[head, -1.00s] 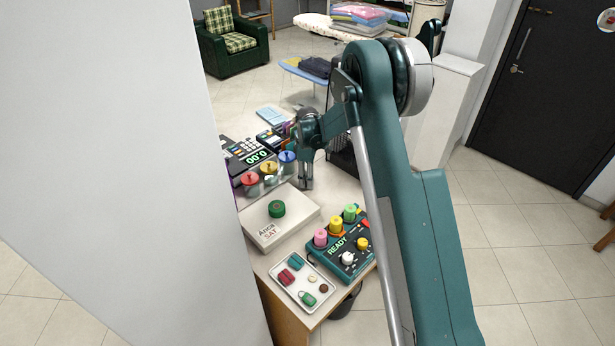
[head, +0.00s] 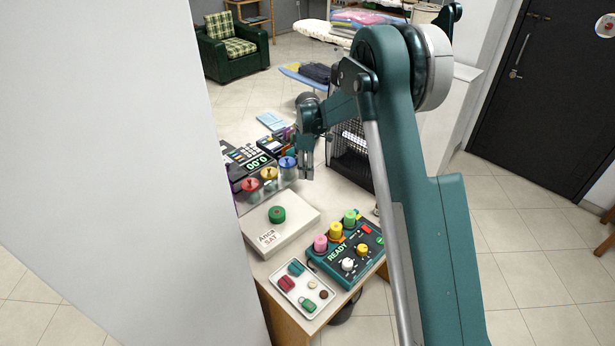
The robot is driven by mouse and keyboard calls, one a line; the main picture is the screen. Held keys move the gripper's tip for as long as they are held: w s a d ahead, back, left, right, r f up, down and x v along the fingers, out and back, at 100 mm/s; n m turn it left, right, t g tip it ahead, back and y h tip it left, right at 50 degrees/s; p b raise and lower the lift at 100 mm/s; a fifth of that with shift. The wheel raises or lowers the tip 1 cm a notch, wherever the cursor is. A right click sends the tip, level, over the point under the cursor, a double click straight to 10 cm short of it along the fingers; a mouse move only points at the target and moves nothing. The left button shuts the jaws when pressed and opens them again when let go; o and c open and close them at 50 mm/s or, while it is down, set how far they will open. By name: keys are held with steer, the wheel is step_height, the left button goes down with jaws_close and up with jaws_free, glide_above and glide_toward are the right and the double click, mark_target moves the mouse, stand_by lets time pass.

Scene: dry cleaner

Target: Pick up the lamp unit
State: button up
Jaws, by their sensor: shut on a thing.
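Nothing here is clearly marked as the lamp unit. A teal control box (head: 325,266) reading "READY" has pink, yellow and green caps and stands at the desk's front right. A row of red, yellow and blue capped clear pieces (head: 269,173) stands farther back left. My gripper (head: 307,177) points down beside the blue-capped piece, to its right. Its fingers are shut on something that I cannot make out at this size. I cannot tell how far the fingertips are above the desk.
A white box (head: 297,232) with a green disc and a tray (head: 318,311) of small items are on the desk. A till (head: 245,155) stands behind. A black mesh crate (head: 350,150) is right of my gripper. A pale wall panel (head: 110,150) blocks the left.

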steer(key=shift+r, duration=0.85)
steer(key=shift+d, duration=0.1)
